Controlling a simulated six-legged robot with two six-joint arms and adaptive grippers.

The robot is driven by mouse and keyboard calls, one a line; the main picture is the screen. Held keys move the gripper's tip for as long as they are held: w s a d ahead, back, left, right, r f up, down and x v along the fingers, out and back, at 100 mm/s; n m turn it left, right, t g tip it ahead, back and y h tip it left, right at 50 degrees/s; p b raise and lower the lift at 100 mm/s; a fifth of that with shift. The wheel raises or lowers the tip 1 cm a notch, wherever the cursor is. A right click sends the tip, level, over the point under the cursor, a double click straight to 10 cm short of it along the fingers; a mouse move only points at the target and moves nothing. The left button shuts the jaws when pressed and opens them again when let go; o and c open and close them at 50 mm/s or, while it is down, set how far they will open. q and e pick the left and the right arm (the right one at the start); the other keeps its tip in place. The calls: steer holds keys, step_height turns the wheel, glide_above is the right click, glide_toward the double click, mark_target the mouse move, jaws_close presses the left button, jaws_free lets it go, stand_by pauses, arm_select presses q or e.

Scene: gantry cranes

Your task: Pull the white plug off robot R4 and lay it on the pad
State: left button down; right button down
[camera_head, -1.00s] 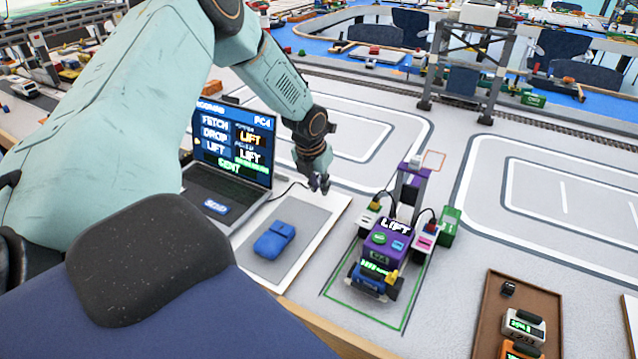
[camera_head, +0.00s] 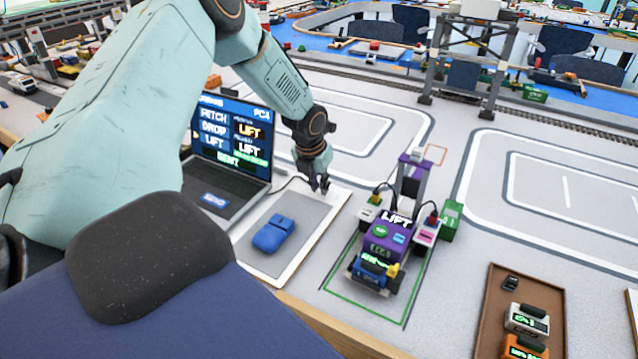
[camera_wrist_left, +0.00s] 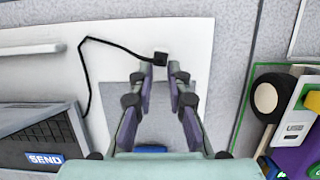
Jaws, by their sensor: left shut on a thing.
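My left gripper (camera_head: 318,185) hangs low over the far part of the white board. In the left wrist view its two fingers (camera_wrist_left: 161,72) are closed on a small plug (camera_wrist_left: 160,57), which looks dark from here. A black cable runs from this plug to the left. The grey pad (camera_head: 311,220) lies on the white board with a blue mouse (camera_head: 274,235) on it. A purple and blue robot (camera_head: 385,245) stands right of the pad inside a green outline. White modules sit on its sides. I cannot read R4 on it. My right gripper is not in view.
An open laptop (camera_head: 230,150) stands left of the pad, close to my left arm. A brown tray (camera_head: 490,320) with small devices lies at the front right. A grey gantry crane (camera_head: 470,60) stands behind. White track loops cover the table beyond.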

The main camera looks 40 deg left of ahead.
arm_select(q)
steer(key=shift+f+b, duration=0.45)
steer(key=shift+f, duration=0.1)
stand_by(0.4)
steer(key=c, duration=1.2)
jaws_free()
steer(key=shift+r, duration=0.1)
steer(key=v, duration=1.2)
steer(key=shift+w, duration=0.1)
